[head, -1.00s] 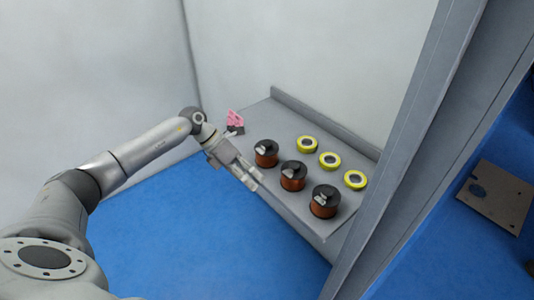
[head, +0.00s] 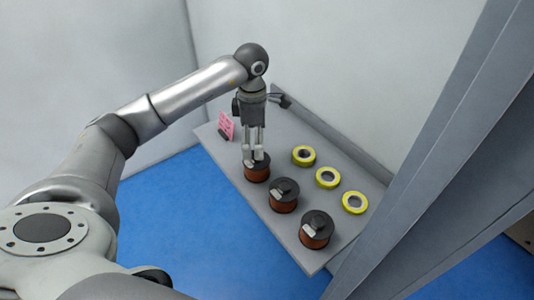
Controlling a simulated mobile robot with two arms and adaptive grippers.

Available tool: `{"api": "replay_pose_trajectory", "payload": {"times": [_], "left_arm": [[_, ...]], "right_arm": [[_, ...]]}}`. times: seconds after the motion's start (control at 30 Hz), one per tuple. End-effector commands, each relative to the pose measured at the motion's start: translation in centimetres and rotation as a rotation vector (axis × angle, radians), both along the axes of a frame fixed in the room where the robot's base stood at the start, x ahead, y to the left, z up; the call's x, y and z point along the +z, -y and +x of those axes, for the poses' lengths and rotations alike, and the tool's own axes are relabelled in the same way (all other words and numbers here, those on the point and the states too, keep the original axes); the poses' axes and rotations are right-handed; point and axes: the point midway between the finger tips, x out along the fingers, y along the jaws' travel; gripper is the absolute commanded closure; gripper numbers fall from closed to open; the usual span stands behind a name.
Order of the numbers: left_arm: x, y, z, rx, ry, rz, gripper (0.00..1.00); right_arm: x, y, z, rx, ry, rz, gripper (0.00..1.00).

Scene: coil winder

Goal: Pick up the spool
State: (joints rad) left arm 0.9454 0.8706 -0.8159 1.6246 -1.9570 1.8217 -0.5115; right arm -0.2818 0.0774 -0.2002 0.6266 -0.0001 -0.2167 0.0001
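Three spools with black flanges and copper-brown windings stand in a row along the front of the grey shelf (head: 318,262). The far spool (head: 257,173) is directly under my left gripper (head: 254,154). The gripper points down, its two fingers parted with a gap between them, and its tips are at the spool's top. I cannot tell whether they touch it. The middle spool (head: 284,201) and the near spool (head: 316,235) stand free, each with a small pale tag on top. My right gripper is not in view.
Three yellow rings (head: 304,156) with dark or grey centres lie in a row behind the spools. A pink item (head: 227,126) stands at the shelf's far left end. A raised lip edges the shelf's back, and a grey post (head: 430,150) rises at the right.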

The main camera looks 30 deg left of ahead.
Motion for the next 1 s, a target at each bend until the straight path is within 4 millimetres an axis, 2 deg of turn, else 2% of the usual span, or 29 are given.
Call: {"api": "replay_pose_trajectory", "payload": {"times": [0.17,0.3,0.5,0.63,0.73,0.87,1.0], "left_arm": [[-2.0,0.1,-0.1,0.0,-0.006,0.001,0.04],[-4.2,0.1,-0.1,-0.001,-0.006,0.0,0.04],[-5.7,0.2,-0.1,-0.001,-0.003,-0.001,0.04],[-7.2,0.5,-0.1,-0.001,-0.007,0.0,0.04],[-8.7,0.7,-0.1,-0.001,-0.006,-0.001,0.04],[-10.3,0.6,0.0,0.0,-0.003,-0.001,0.04],[-10.9,0.6,0.0,-0.001,-0.001,0.0,0.04]], "right_arm": [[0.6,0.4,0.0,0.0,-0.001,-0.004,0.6],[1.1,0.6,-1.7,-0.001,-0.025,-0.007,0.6],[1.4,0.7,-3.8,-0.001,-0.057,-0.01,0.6],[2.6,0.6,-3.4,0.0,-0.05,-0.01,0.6],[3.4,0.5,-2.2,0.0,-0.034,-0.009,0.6],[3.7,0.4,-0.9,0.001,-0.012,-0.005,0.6],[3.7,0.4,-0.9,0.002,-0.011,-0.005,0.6]]}}
